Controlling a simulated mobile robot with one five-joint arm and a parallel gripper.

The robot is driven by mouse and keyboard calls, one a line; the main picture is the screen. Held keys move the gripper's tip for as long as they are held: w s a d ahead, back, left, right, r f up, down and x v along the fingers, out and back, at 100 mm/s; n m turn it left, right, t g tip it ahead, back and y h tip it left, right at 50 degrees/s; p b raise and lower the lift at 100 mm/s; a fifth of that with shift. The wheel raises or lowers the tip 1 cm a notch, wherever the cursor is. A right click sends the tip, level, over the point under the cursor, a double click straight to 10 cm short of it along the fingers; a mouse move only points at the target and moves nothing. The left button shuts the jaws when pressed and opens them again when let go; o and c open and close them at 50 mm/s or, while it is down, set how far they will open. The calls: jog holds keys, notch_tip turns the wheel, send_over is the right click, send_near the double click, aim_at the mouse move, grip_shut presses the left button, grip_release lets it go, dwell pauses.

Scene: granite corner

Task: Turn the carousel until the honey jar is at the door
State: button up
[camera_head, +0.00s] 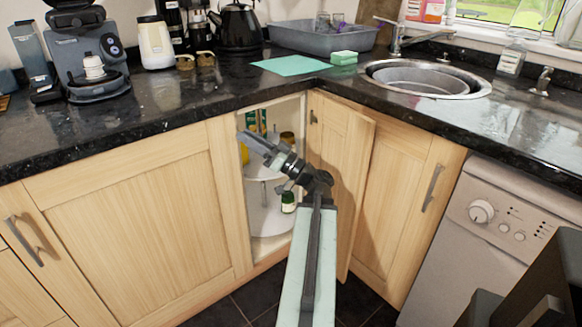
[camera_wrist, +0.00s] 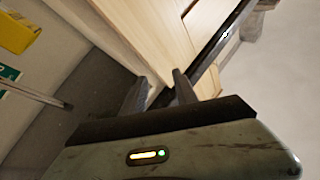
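The carousel stands inside the open corner cupboard, with a white upper shelf (camera_head: 262,170) and a white lower shelf (camera_head: 266,224). A golden-brown jar (camera_head: 287,138), possibly the honey jar, shows at the back right of the upper level; its label is unreadable. My gripper (camera_head: 250,140) is at the left side of the cupboard opening, in front of the upper level, and hides part of it. In the wrist view its two fingers (camera_wrist: 160,90) are apart, with pale wood cabinetry beyond them. I see nothing held.
Green and yellow packets (camera_head: 256,122) stand on the upper level. A dark bottle (camera_head: 288,202) stands on the lower shelf. The open door (camera_head: 348,150) is right of my arm. The dark worktop (camera_head: 190,95) overhangs the opening.

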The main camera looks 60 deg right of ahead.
jog(key=s+d+f+m+g+h+b, duration=0.25)
jog(key=d+f+g+h+b, duration=0.3)
jog(key=d+f+h, duration=0.4)
jog(key=s+d+f+m+g+h+b, duration=0.2)
jog(key=d+f+m+g+h+b, duration=0.3)
jog(key=d+f, duration=0.7)
jog(key=shift+n+t+h, duration=0.45)
jog(key=shift+n+h, duration=0.1)
jog(key=w+d, duration=0.1)
jog(key=w, duration=0.1)
jog(key=w+d+f, duration=0.1)
jog(key=w+d+f+b, duration=0.1)
jog(key=w, duration=0.1)
jog(key=shift+w+d, duration=0.1)
jog(key=shift+w, duration=0.2)
grip_shut()
